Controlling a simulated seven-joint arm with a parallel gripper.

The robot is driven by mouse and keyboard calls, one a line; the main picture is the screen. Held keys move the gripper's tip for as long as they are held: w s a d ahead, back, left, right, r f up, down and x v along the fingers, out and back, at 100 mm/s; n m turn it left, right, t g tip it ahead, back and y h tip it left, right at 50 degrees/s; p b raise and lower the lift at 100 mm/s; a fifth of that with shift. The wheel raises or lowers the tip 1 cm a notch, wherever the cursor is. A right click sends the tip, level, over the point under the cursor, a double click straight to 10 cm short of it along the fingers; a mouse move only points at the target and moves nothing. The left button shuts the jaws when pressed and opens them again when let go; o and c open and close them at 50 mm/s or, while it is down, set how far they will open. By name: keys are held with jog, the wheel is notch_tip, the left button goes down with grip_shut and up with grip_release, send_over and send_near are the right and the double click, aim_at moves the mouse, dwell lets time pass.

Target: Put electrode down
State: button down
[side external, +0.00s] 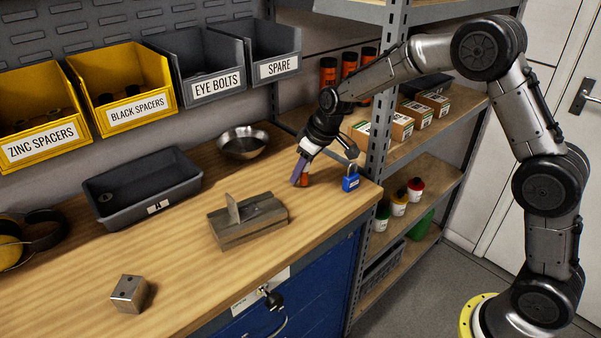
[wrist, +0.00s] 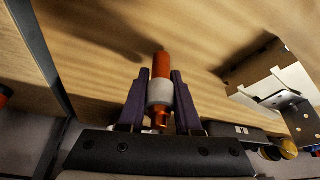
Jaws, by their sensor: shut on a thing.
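The electrode is an orange-copper rod with a pale grey band. In the wrist view the electrode (wrist: 160,66) sits between the two dark purple fingers of my gripper (wrist: 160,82), which is shut on it around the band. In the side external view my gripper (side external: 299,177) points down over the back right part of the wooden bench (side external: 190,250). Only a small orange part of the electrode (side external: 305,180) shows there, beside the fingers. Its lower end is close to the bench top; I cannot tell whether it touches.
A blue padlock (side external: 350,182) stands just right of my gripper. A metal bowl (side external: 242,146), a grey tray (side external: 145,190), a steel fixture block (side external: 250,225) and a metal cube (side external: 128,293) are on the bench. Shelving (side external: 440,115) borders the right. The bench front is mostly clear.

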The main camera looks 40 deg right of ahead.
jog(key=shift+f, duration=0.25)
jog(key=shift+f, duration=0.15)
jog(key=c, duration=0.6)
grip_release()
jog(key=shift+r, duration=0.35)
jog(key=v, duration=1.1)
jog(key=shift+r, duration=0.3)
